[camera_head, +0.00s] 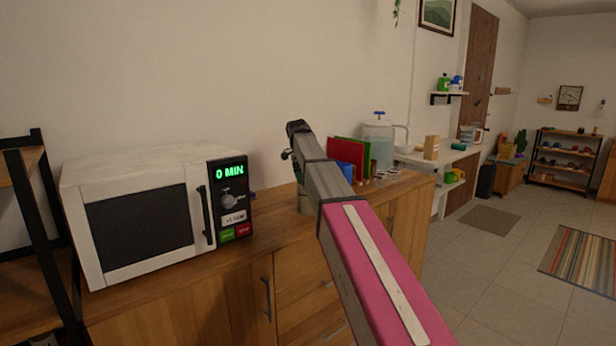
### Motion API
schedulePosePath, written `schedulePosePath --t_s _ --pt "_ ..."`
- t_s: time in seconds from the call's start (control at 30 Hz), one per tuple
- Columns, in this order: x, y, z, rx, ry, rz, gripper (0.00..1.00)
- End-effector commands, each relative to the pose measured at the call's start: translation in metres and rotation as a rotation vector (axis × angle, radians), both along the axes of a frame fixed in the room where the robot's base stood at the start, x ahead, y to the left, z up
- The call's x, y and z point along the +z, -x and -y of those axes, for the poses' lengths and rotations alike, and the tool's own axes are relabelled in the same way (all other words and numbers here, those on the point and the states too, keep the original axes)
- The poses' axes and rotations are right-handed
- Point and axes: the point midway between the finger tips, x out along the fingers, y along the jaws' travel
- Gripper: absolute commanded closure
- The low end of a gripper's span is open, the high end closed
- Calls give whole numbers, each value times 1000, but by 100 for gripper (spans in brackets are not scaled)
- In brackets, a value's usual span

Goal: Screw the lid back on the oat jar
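My arm crosses the middle of the view from the lower right and reaches over the wooden counter (160,300). My gripper cannot be made out; the arm's far end is a dark joint near the wall. A small pale, round-sided thing (304,203) stands on the counter right behind my arm, mostly hidden; I cannot tell whether it is the oat jar. No lid can be told for certain. Several small jars or cups (386,175) stand further right on the counter, too small to identify.
A white microwave (130,160) reading "0 MIN" stands at the left. Red and green upright items (347,150) and a clear dispenser with a blue top (378,145) stand at the counter's right end. A dark shelf frame (40,220) is at far left. Tiled floor (490,275) lies open at right.

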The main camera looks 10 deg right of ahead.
Motion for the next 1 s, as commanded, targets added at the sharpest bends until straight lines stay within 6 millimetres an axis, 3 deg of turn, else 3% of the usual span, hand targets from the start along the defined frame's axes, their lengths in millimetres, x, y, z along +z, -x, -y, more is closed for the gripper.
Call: schedulePosePath --t_s 0.17,0.2,0.23,0.53,1.0 --pt "0 0 0 -3 0 0 33" --pt "0 0 0 -3 0 0 5" --pt "0 0 0 -3 0 0 0" --pt "0 1 0 44 0 0 0" --pt "0 2 0 584 1 1 0"
